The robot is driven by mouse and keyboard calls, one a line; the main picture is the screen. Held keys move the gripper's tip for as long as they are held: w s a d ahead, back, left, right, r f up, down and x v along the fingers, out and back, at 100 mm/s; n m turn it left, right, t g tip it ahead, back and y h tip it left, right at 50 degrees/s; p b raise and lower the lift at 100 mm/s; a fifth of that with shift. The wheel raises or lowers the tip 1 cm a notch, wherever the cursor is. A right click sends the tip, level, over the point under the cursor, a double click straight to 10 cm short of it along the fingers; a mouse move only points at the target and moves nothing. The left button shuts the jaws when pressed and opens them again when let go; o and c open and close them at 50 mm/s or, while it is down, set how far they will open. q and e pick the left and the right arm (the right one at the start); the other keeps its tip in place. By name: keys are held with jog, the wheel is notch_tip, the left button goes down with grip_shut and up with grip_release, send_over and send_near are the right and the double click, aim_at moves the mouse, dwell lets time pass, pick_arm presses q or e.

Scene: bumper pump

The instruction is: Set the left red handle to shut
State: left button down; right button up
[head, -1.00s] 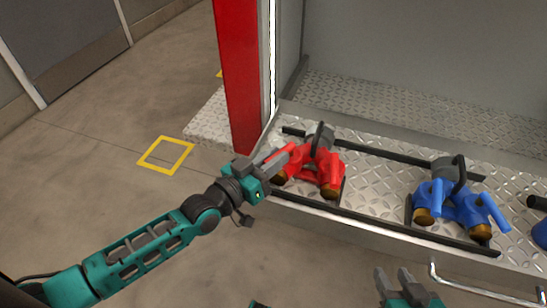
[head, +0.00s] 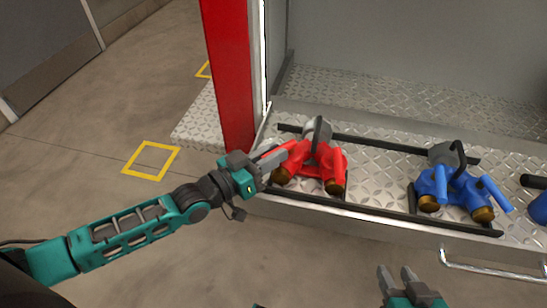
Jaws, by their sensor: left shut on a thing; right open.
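The red pump fitting (head: 320,155) sits on the metal ledge at centre, with two red branches ending in brass outlets and a dark grey loop on top. Its left red handle (head: 284,152) points down and left towards my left gripper (head: 272,160). My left gripper is shut on that handle, and its fingers hide part of it. The right red handle (head: 341,160) lies along the right branch and is free. My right gripper (head: 398,277) is open and empty at the bottom, in front of the ledge.
A blue fitting (head: 456,186) stands on the ledge to the right, and part of another blue one (head: 538,207) shows at the right edge. A red post (head: 228,75) rises behind my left gripper. A metal rail (head: 490,270) runs along the front at lower right.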

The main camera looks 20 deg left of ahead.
jog(key=shift+d+f, duration=0.1)
jog(key=shift+f, duration=0.35)
pick_arm(q)
jog(key=c, duration=1)
grip_release()
jog(key=shift+c, duration=0.2)
pick_arm(e)
jog(key=shift+d, duration=0.1)
pick_arm(q)
jog(key=p+v, duration=0.2)
jog(key=v, duration=1.1)
jog(key=shift+a, duration=0.25)
pick_arm(e)
notch_tip(320, 180, up, 3)
jog(key=shift+f, duration=0.15)
pick_arm(q)
jog(key=shift+w, duration=0.2)
jog(key=shift+c, duration=0.2)
